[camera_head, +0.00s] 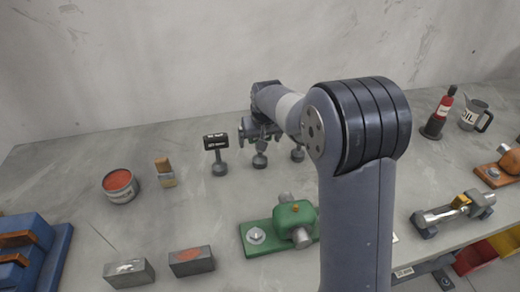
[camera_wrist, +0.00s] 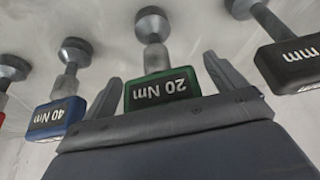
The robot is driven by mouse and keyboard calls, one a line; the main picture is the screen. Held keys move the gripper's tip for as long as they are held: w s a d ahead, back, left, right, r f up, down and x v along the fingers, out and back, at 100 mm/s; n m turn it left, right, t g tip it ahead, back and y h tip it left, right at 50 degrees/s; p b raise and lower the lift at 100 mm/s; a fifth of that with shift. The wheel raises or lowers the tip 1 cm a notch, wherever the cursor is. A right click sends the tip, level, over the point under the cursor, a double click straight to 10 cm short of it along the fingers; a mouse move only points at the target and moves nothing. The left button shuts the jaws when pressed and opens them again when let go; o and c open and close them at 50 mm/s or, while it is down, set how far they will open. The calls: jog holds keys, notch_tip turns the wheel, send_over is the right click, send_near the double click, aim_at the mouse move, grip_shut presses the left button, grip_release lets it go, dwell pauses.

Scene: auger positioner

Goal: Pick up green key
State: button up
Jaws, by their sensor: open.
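The green key (camera_wrist: 160,88), marked "20 Nm", has a grey stem and round base and appears upside down in the wrist view. My gripper (camera_wrist: 162,70) is open, with one finger on each side of the key's green head. I cannot tell whether either finger touches it. In the head view, my gripper (camera_head: 258,130) is at the row of keys near the back of the bench. It hides most of the green key there; a grey stem and base show below it.
The black key also shows in the head view (camera_head: 216,142).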

jog(key=shift+c, duration=0.2)
jog(key=c, duration=1.1)
jog(key=shift+r, duration=0.1)
